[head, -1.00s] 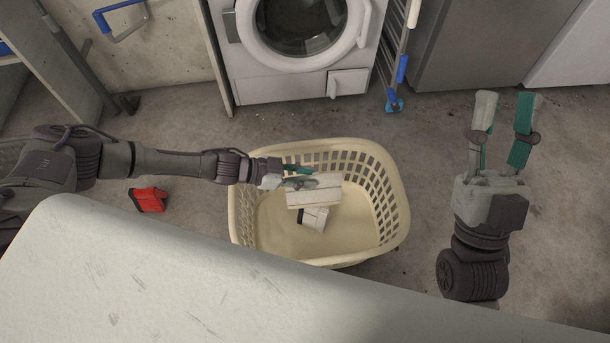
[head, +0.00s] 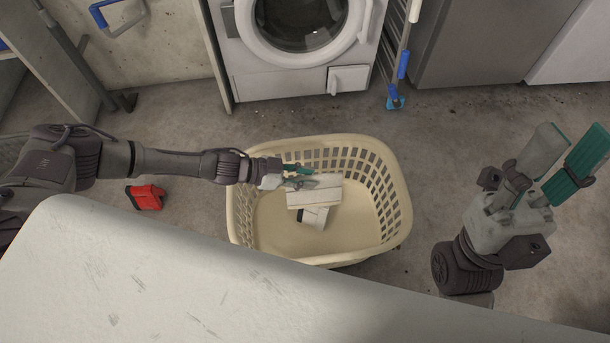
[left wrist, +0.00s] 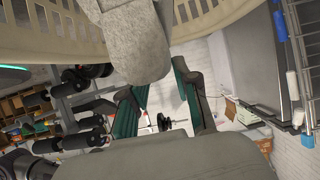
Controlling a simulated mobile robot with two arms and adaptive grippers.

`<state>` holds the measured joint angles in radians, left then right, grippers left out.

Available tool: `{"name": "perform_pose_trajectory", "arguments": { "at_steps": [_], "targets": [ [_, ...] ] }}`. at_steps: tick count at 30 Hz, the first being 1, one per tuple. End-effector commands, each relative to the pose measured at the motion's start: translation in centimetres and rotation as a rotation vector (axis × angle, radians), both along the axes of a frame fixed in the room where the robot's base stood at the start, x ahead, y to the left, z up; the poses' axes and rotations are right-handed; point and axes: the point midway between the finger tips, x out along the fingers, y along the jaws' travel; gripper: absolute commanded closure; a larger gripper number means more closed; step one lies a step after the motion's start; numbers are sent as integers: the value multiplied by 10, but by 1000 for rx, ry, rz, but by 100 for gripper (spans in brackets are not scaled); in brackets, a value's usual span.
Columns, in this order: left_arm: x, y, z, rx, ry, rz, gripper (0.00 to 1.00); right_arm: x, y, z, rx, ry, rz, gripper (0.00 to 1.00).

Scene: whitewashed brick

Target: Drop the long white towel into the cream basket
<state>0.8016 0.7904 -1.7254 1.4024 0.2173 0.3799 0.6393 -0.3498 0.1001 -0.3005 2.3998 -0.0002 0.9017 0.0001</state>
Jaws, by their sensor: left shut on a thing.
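The cream basket (head: 398,215) stands on the floor in the middle of the head view. The long white towel (head: 326,192), a pale folded block, shows inside the basket's outline below my left gripper (head: 303,177). The left gripper reaches in over the basket's left side and is shut on the towel; its fingers cover part of the towel's upper edge. I cannot tell whether the towel touches the basket floor. In the left wrist view the basket's slotted wall (left wrist: 210,15) shows at the top. My right gripper (head: 571,140) is open and empty, right of the basket.
A smaller white thing with a dark end (head: 316,216) lies in the basket. A white tabletop (head: 150,270) fills the near side. A red object (head: 146,197) lies on the floor at left. A washing machine (head: 290,80) and a drying rack (head: 398,75) stand behind.

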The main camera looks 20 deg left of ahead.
Motion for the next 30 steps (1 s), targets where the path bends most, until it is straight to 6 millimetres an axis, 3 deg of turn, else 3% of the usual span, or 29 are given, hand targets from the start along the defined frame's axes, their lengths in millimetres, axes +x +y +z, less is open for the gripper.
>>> {"name": "perform_pose_trajectory", "arguments": {
  "at_steps": [1,6,18,30],
  "targets": [
    [1,-1,1,-2,-2,0,68,0,0,0,0,0,0,60],
    [0,0,1,-2,-1,0,40,0,0,0,0,1,0,60],
    [-2,7,2,2,0,1,40,0,0,0,0,1,-1,60],
    [-29,72,37,1,-1,3,40,0,0,0,-1,2,-1,60]
  ]
}}
